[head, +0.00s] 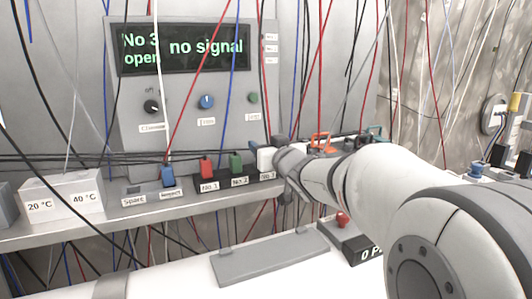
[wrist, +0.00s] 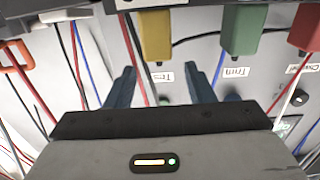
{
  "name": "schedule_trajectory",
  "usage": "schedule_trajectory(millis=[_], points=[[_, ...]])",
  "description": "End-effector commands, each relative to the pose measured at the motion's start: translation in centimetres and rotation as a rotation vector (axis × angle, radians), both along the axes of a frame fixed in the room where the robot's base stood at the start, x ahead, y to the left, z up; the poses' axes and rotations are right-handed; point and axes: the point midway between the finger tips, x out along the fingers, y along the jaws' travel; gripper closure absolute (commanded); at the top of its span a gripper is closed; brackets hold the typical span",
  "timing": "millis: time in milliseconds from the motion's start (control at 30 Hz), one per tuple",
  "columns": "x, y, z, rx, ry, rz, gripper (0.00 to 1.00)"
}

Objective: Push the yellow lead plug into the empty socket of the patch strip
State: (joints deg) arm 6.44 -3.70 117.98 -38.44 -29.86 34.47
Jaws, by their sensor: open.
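The yellow lead plug (wrist: 155,36) shows at the top of the wrist view, beside a green plug (wrist: 241,30) and a red plug (wrist: 305,26). My gripper (wrist: 161,72) is open, its two dark fingers spread and pointing towards the yellow plug, with nothing between them. In the wrist picture the fingertips stop just short of the plug. In the head view the patch strip (head: 205,186) carries the red and green plugs at No 1 and No 2. My gripper (head: 283,155) is at its No 3 end, by a pale block (head: 265,158). The socket mouth and how deep the yellow plug sits are hidden.
The panel display (head: 180,47) reads "No 3 open" and "no signal". A blue plug (head: 168,176) stands left of the strip, and a white block (head: 62,197) marked 20 °C and 40 °C further left. Many thin cables hang around the arm. An orange-handled thing (head: 321,142) is behind it.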

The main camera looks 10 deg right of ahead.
Motion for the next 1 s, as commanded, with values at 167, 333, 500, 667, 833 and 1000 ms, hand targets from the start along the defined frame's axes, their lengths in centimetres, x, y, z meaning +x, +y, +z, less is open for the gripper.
schedule_trajectory(millis=[167,333,500,667,833,1000], points=[[0.0,0.0,4.3,-0.001,-0.005,0.0,0.52],[0.0,0.0,6.7,-0.001,-0.002,0.0,0.52],[0.0,0.0,7.6,0.0,-0.002,-0.001,0.52],[0.0,0.0,7.6,0.001,-0.001,-0.001,0.52],[0.0,0.0,7.7,0.001,-0.001,-0.001,0.52],[0.0,0.0,10.1,0.001,-0.002,0.0,0.52]])
